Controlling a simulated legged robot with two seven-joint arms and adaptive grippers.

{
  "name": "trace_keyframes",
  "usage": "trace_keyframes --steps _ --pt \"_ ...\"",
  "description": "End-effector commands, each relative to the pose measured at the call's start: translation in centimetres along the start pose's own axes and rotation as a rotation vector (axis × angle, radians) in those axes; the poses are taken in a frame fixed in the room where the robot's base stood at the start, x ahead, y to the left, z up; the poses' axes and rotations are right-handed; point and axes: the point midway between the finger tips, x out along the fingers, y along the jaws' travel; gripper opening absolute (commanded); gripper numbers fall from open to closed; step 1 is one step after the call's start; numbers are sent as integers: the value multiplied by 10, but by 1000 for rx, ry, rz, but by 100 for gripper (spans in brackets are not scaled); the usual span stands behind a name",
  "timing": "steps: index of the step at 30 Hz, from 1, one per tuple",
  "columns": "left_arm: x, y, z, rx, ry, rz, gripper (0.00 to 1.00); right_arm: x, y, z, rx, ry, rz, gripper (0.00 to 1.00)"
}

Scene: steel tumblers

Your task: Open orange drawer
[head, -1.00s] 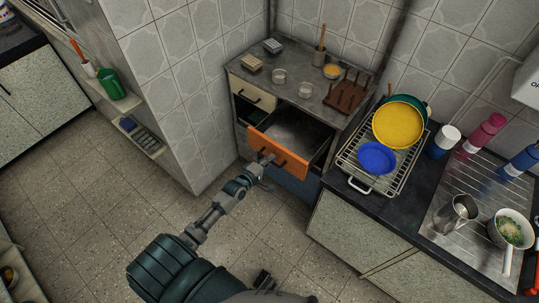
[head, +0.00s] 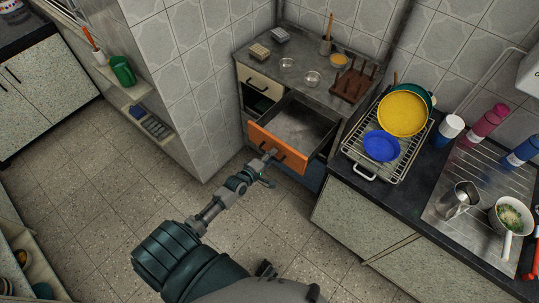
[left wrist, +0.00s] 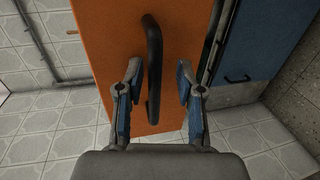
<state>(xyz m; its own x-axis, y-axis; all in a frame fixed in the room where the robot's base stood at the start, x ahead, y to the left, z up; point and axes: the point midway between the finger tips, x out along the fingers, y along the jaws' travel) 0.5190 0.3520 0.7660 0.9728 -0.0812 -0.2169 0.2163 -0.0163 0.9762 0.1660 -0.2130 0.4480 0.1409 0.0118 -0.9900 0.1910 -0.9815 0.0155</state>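The orange drawer (head: 277,147) is pulled well out of the grey cabinet below the counter, and its grey inside shows empty in the head view. Its orange front (left wrist: 111,45) fills the middle of the left wrist view. A dark curved handle (left wrist: 153,70) is on that front. My left gripper (head: 268,157) is at the handle. In the left wrist view its two fingers (left wrist: 159,88) stand apart on either side of the handle, with visible gaps, so it is open around it. My right gripper is not clearly seen in the head view.
The cabinet top (head: 300,60) holds glass bowls, a wooden rack (head: 353,82) and small boxes. A cream drawer (head: 259,82) sits above left, a blue front (left wrist: 251,45) beside the orange one. A dish rack (head: 383,150) stands right. The tiled floor ahead of the drawer is clear.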

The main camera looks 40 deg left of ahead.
Motion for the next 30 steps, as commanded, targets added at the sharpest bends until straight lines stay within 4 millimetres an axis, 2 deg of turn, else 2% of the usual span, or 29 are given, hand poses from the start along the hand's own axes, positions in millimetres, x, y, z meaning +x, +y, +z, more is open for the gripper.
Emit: trace_keyframes --steps 7,10,21,25,30 --pt "-2 1 -5 -2 2 5 37 -1 0 -2 0 3 -1 40" --pt "-10 1 -5 -2 3 5 37 -1 0 -2 0 3 -1 40" --pt "-88 0 0 2 2 1 37 -1 1 -1 0 2 -1 40" --pt "-107 0 1 2 1 1 37 0 1 -1 0 2 -2 40" --pt "-118 0 1 2 1 2 37 -1 1 -1 0 2 -1 40"
